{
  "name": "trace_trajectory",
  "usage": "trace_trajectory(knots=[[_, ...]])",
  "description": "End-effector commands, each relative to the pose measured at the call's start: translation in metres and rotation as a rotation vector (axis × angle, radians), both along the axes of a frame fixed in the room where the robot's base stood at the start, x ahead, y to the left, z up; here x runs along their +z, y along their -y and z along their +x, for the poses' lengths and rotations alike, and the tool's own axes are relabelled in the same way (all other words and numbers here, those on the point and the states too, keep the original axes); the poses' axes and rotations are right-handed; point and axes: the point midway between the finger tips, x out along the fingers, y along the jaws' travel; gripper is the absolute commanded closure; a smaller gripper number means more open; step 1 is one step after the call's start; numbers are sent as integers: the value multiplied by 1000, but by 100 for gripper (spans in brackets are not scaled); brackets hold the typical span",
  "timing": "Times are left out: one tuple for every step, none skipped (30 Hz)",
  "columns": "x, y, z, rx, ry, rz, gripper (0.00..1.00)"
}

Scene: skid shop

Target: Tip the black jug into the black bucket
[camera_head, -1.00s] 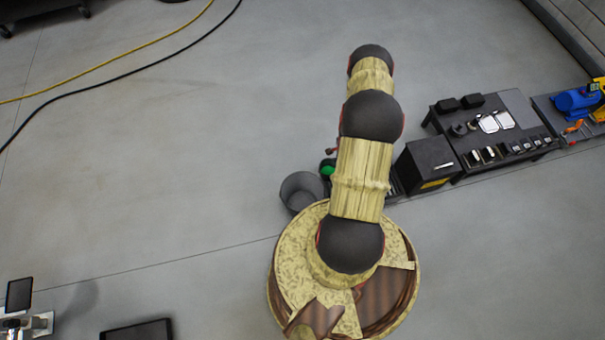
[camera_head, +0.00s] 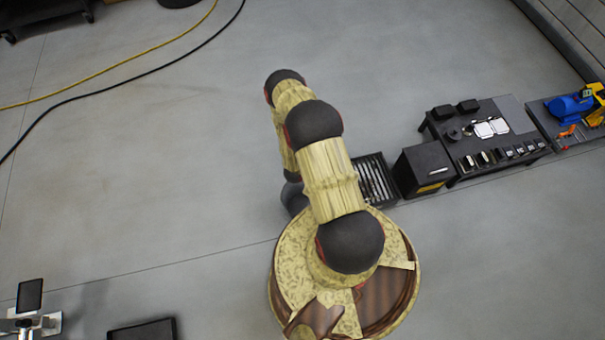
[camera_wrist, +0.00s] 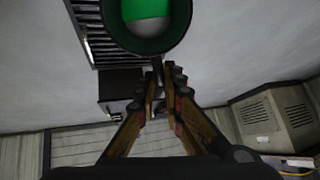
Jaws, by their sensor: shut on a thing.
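The black jug (camera_wrist: 150,47) shows at the top of the wrist view as a dark round rim, cut off by the frame edge. Bright green and a pale area show inside it. My gripper (camera_wrist: 165,78) is shut on the jug at its near side. In the head view my arm hides the jug and my gripper. The black bucket (camera_head: 289,202) stands on the floor left of my base, mostly hidden by my arm. Whether the jug is above the bucket cannot be told.
A slatted dark rack (camera_head: 376,181) stands right of my arm, with a black cabinet (camera_head: 425,170) and a dark table (camera_head: 470,120) of small items beyond it. A yellow cable (camera_head: 130,67) and a black one lie far left. The floor between is clear.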

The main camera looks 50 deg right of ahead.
Motion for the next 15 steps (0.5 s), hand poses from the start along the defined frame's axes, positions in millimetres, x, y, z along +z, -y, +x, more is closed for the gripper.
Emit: trace_trajectory(knots=[[3,-6,3,6,-9,-30,100],[4,-8,3,5,-14,-48,100],[7,-11,4,7,-19,-73,100],[4,-13,4,6,-24,-92,100],[2,-15,5,6,-30,-111,100],[1,-17,4,6,-36,-137,100],[0,-19,4,6,-41,-152,100],[0,-20,5,4,-45,-169,100],[1,-22,6,5,-47,-186,100],[1,-23,6,2,-49,-199,100],[2,-24,6,3,-53,-212,100],[1,-25,7,2,-55,-226,100],[0,-26,7,1,-57,-235,100],[0,-27,8,2,-59,-245,100],[-1,-28,7,0,-62,-256,100]])
